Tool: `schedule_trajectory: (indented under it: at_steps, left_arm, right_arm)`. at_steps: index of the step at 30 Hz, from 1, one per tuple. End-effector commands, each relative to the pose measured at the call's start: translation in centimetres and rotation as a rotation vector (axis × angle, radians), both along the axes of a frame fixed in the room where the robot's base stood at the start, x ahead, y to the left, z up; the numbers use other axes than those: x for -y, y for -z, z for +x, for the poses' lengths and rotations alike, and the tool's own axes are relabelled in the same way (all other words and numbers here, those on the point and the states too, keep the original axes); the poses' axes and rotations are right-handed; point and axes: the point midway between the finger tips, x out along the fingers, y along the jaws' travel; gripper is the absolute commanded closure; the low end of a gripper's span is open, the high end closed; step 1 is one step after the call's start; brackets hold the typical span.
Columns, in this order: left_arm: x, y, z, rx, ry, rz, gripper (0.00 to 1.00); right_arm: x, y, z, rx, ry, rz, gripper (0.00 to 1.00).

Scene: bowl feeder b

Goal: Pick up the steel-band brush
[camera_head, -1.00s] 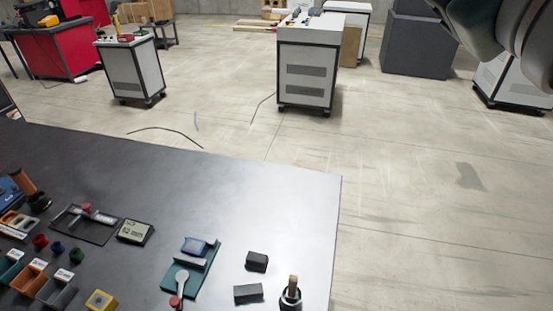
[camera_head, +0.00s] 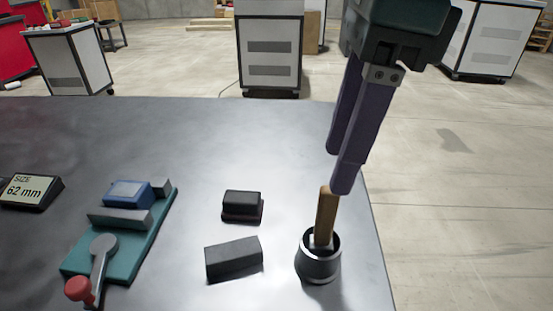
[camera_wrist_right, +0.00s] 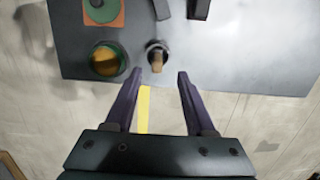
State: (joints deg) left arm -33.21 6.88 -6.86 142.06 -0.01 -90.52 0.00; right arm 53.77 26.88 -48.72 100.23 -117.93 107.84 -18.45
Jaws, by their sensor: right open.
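The brush shows as an upright wooden handle (camera_head: 325,215) standing in a dark round cup (camera_head: 318,265) near the table's right edge. A pale patch shows at the handle's foot; the lower part of the brush is hidden inside the cup. My right gripper (camera_head: 338,170) is open and empty, its purple fingers pointing down just above the handle's top. In the right wrist view, the handle (camera_wrist_right: 157,62) and cup lie ahead of the right gripper (camera_wrist_right: 154,77), roughly midway between its spread fingers. My left gripper is not in view.
Two dark blocks (camera_head: 242,206) (camera_head: 233,258) lie left of the cup. A teal fixture (camera_head: 135,245) with a red-knobbed lever and a size display (camera_head: 30,191) stand farther left. The right wrist view shows a round amber-topped thing (camera_wrist_right: 105,60) beside the cup.

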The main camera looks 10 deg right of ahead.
Motion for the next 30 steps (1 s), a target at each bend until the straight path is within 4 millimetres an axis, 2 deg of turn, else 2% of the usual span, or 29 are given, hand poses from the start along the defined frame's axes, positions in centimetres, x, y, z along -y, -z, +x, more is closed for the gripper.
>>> schedule_trajectory:
  at_steps: [6,11,19,23,29,30]
  left_arm:
    - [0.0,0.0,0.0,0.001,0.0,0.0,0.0]
    - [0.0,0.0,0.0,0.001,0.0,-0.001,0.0]
    - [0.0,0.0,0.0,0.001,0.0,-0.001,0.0]
    - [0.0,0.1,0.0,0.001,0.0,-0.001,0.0]
    - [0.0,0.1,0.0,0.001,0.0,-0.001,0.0]
    - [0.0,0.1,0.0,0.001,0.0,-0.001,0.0]
  right_arm:
    - [-0.2,3.3,0.0,-0.007,0.002,-0.012,0.45]
    - [-0.4,4.6,0.0,-0.006,0.0,-0.01,0.45]
    - [-1.0,8.6,-0.1,-0.005,0.001,-0.007,0.45]
    - [-1.0,9.5,0.0,-0.003,0.001,-0.007,0.45]
    - [-1.0,9.5,0.0,-0.002,0.0,-0.008,0.45]
    - [-1.0,9.5,0.0,-0.002,0.0,-0.008,0.49]
